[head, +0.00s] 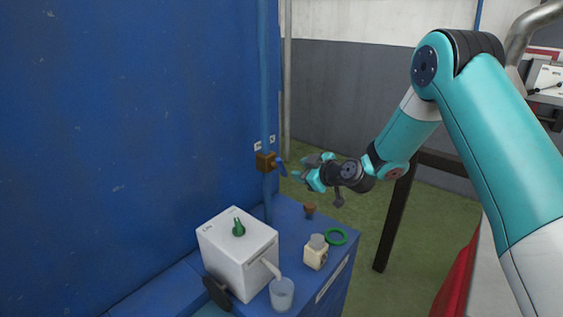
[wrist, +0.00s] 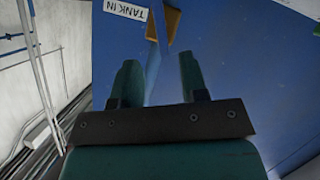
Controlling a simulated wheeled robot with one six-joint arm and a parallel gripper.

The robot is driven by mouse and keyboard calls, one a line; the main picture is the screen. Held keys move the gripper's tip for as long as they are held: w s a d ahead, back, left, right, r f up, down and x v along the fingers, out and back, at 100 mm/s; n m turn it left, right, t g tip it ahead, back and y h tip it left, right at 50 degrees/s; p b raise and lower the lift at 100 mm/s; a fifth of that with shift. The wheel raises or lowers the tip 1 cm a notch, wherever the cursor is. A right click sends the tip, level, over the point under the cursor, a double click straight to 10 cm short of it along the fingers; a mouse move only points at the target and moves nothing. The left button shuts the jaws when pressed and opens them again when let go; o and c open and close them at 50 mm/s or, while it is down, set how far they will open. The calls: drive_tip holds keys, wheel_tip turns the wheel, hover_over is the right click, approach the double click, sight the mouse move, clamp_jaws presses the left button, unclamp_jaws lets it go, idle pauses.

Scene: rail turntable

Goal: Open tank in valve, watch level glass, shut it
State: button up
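The tank in valve is a brass body (head: 265,161) on a vertical blue pipe, with a blue lever (head: 282,168) pointing right and downward. In the wrist view the brass body (wrist: 151,28) is at the top, beside a white label (wrist: 127,9) reading TANK IN. The blue lever (wrist: 172,22) shows there in front of the brass, beyond the fingertips. My gripper (head: 308,170) is just right of the lever in the head view. In the wrist view my gripper (wrist: 161,72) is open, with nothing between its fingers. I cannot make out a level glass.
Below, a blue bench (head: 335,275) holds a white box (head: 222,256) with a green knob, a clear cup (head: 282,294), a small cream container (head: 314,255), a green ring (head: 336,236) and a brown piece (head: 310,209). A blue wall (head: 130,130) stands left. Green floor lies right.

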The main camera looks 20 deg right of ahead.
sight(284, 168)
drive_tip(key=p+x, duration=0.3)
drive_tip(key=x, duration=0.6)
drive_tip(key=shift+w+a+f, duration=0.2)
drive_tip(key=shift+w+a, duration=0.05)
drive_tip(key=shift+w, duration=0.05)
clamp_jaws()
